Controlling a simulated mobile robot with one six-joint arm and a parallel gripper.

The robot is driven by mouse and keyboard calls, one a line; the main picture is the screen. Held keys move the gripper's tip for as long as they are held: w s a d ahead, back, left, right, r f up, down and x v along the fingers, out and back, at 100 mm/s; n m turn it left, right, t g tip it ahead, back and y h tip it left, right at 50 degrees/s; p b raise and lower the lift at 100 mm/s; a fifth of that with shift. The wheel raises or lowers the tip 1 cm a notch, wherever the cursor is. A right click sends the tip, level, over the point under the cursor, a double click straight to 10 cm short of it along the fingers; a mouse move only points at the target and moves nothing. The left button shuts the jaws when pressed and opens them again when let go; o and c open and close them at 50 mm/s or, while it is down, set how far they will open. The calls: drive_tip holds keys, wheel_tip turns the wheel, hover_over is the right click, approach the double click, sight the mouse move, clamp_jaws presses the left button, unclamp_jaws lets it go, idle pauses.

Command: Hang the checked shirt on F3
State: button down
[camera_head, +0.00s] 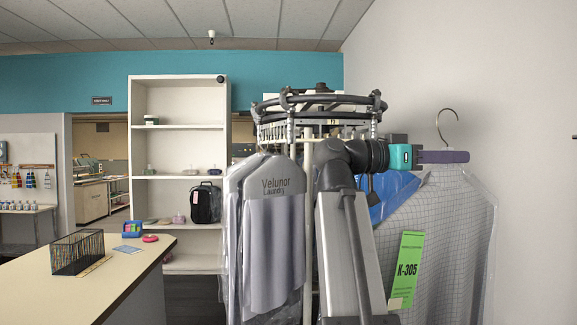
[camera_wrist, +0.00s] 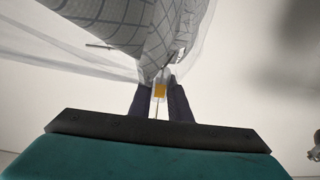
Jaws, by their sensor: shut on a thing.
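The checked shirt (camera_head: 447,235) hangs in a clear plastic cover at the right, with a green tag (camera_head: 407,268) reading K-305. Its hanger hook (camera_head: 447,122) stands free above the collar, touching nothing. My gripper (camera_head: 443,157) is shut at the hanger's neck, just under the hook. In the wrist view my gripper (camera_wrist: 160,98) has its two dark fingers close together around the thin hanger neck, with a yellow piece between them. The checked cloth (camera_wrist: 130,25) shows beyond the fingers. The round garment rail (camera_head: 318,104) stands left of the shirt. I cannot read a F3 label.
Covered Velunor Laundry garments (camera_head: 268,230) hang at the rail's left, and a blue garment (camera_head: 390,193) is partly behind my arm. A counter (camera_head: 125,262) with a wire basket (camera_head: 76,252) is at the lower left. White shelves (camera_head: 178,100) stand behind. A plain wall (camera_head: 530,90) is close at the right.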

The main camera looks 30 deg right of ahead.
drive_tip(key=w+a+f+n+t, duration=0.35)
drive_tip(key=w+f+t, duration=0.3)
drive_tip(key=w, duration=0.55)
drive_tip(key=w+a+f+n+t, duration=0.2)
drive_tip(key=w+f+n+t, duration=0.5)
drive_tip(key=w, duration=0.6)
drive_tip(key=w+a+f+n+t, duration=0.25)
drive_tip(key=w+f+t, duration=0.25)
drive_tip(key=w+f, duration=0.5)
drive_tip(key=w+a+f+n+t+y, duration=0.35)
drive_tip(key=w+a, duration=0.25)
drive_tip(key=a, duration=0.3)
drive_tip(key=w+a+f+n+t+y, duration=0.2)
drive_tip(key=w+a+f+y, duration=0.25)
drive_tip(key=a, duration=0.45)
drive_tip(key=w+a+f+n+t+y, duration=0.2)
drive_tip(key=w+a+f+n+y, duration=0.25)
drive_tip(key=a, duration=0.45)
drive_tip(key=w+a+f+y, duration=0.2)
drive_tip(key=a+f, duration=0.3)
drive_tip(key=a, duration=0.6)
drive_tip(key=shift+a+n+t+y, duration=0.25)
drive_tip(key=shift+n+t+y, duration=0.15)
drive_tip(key=shift+y, duration=0.25)
drive_tip(key=shift+a, duration=0.1)
